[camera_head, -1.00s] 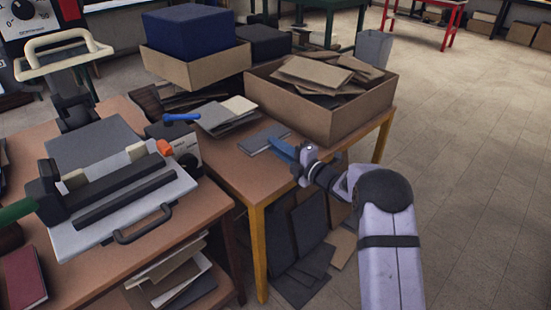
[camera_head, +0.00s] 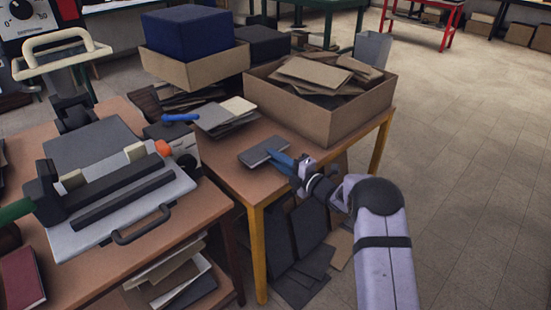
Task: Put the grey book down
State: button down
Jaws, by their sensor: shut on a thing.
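The grey book (camera_head: 261,150) is at the front of the brown table (camera_head: 222,178) with yellow legs, left of the large cardboard box. It looks flat and very close to the tabletop; I cannot tell whether it touches. My gripper (camera_head: 280,160), with blue fingers, reaches in from the right and is shut on the book's right end. The fingers hide part of that end.
A cardboard box (camera_head: 300,115) full of brown boards stands just behind and right of the book. A stack of grey boards (camera_head: 222,118) lies to the left. A press-like machine (camera_head: 120,205) fills the left table. Bare tabletop lies in front of the book.

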jog(key=shift+f+b, duration=0.55)
jog(key=shift+b, duration=0.05)
jog(key=c, duration=2)
grip_release()
jog(key=shift+f, duration=0.1)
jog(key=shift+r+p, duration=0.85)
jog(key=shift+p, duration=0.2)
jog(key=v, duration=1.2)
jog(key=shift+f+b, duration=0.1)
jog(key=shift+b, duration=0.2)
